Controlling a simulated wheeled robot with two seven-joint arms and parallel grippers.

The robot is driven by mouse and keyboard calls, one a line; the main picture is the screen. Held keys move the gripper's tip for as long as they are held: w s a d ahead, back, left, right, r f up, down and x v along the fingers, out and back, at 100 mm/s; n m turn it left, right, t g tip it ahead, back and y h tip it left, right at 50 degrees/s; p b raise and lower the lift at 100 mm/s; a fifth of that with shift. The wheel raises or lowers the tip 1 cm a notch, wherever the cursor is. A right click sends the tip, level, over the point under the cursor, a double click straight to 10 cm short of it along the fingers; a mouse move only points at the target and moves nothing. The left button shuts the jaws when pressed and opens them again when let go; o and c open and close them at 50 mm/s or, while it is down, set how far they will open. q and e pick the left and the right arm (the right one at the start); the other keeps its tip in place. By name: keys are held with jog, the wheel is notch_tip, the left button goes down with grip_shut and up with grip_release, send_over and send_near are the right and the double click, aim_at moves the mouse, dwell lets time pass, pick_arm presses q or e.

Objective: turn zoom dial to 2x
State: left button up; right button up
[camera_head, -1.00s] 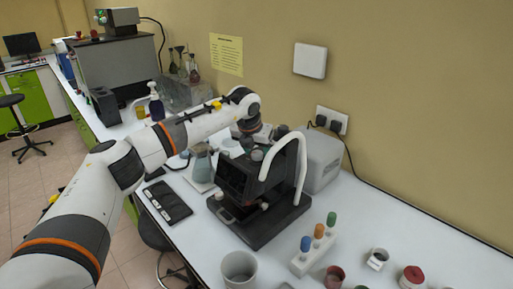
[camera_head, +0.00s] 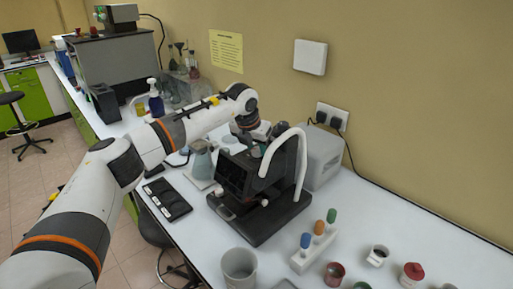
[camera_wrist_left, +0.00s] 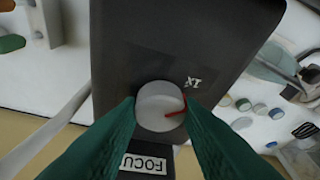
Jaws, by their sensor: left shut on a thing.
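The dark machine (camera_head: 285,200) with white curved handles stands on the bench in the head view. In the left wrist view, its dark face (camera_wrist_left: 180,35) carries a pale round dial (camera_wrist_left: 158,104) with a red mark pointing right. A "1X" label (camera_wrist_left: 193,82) is printed to the upper right of the dial. A label reading "FOCU" (camera_wrist_left: 143,164), partly hidden, is below it. My left gripper (camera_wrist_left: 160,108) is shut on the dial, one green finger at each side. In the head view its fingers at the machine's top are too small to make out. My right gripper is not in view.
A tube rack (camera_head: 312,252) with colored caps, a grey beaker (camera_head: 239,268) and small jars (camera_head: 412,273) stand in front of and to the right of the machine. A flask (camera_head: 202,165) and a black tray (camera_head: 167,199) are left of it. A grey box (camera_head: 320,158) stands behind.

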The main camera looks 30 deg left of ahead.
pick_arm(q)
jog(key=m+h, duration=0.1)
jog(key=m, duration=0.2)
jog(key=shift+a, duration=0.1)
jog(key=m+h, duration=0.1)
jog(key=m, duration=0.1)
jog(key=m+g+h, duration=0.1)
jog(key=m, duration=0.2)
jog(key=shift+w+a+r+m, duration=0.1)
jog(key=shift+a+r+m, duration=0.05)
jog(key=shift+m, duration=0.15)
dwell(0.4)
jog(key=o, duration=1)
jog(key=shift+c, duration=0.2)
